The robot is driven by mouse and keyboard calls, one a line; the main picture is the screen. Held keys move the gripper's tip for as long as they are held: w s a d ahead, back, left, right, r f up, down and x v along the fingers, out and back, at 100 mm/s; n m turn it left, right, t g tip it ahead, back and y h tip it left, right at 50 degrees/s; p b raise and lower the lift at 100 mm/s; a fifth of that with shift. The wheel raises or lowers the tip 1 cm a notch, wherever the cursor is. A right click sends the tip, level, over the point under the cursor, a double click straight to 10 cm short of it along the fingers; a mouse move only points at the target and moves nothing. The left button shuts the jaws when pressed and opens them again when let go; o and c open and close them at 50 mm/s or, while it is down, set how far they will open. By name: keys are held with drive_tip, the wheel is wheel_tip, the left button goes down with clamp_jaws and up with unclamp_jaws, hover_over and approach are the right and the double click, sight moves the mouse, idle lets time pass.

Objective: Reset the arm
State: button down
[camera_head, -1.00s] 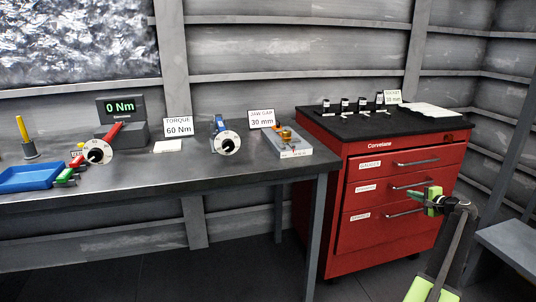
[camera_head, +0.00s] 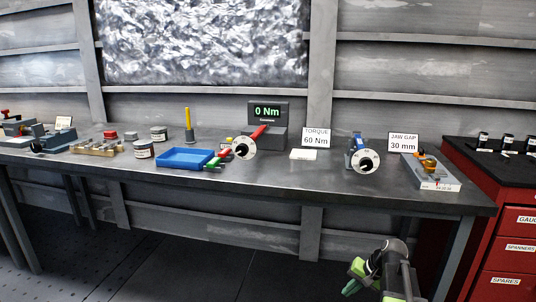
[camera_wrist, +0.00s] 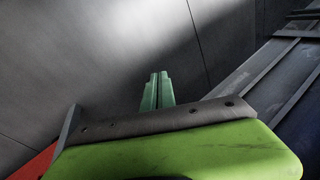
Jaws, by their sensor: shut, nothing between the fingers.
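My gripper (camera_head: 352,288) shows low in the head view, in front of the workbench and below its top, with the arm folded close to my body. In the wrist view my gripper's green fingers (camera_wrist: 157,92) are together, with nothing between them. No object is in contact with the fingers.
The dark workbench (camera_head: 300,187) bears a blue tray (camera_head: 184,158), a torque tester (camera_head: 268,112), a blue-handled tool (camera_head: 361,154) and a jaw gap fixture (camera_head: 436,180). A red cabinet (camera_head: 505,235) stands at the right. The floor before the bench is clear.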

drive_tip(key=s+a+n+g+h+p, duration=0.1)
drive_tip(key=s+a+n+g+h, duration=0.15)
drive_tip(key=s+a, duration=0.4)
drive_tip(key=s+a+n+g+h+p, duration=0.1)
drive_tip(key=s+a+n+h, duration=0.2)
drive_tip(key=a, duration=0.7)
wheel_tip(320, 180, up, 28)
drive_tip(key=y+p, duration=0.1)
drive_tip(key=p, duration=2.7)
drive_tip(key=shift+w+d+n, duration=0.25)
drive_tip(key=shift+n, duration=0.2)
drive_tip(key=shift+f+y, duration=0.1)
drive_tip(key=shift+y, duration=0.15)
drive_tip(key=shift+d, duration=0.1)
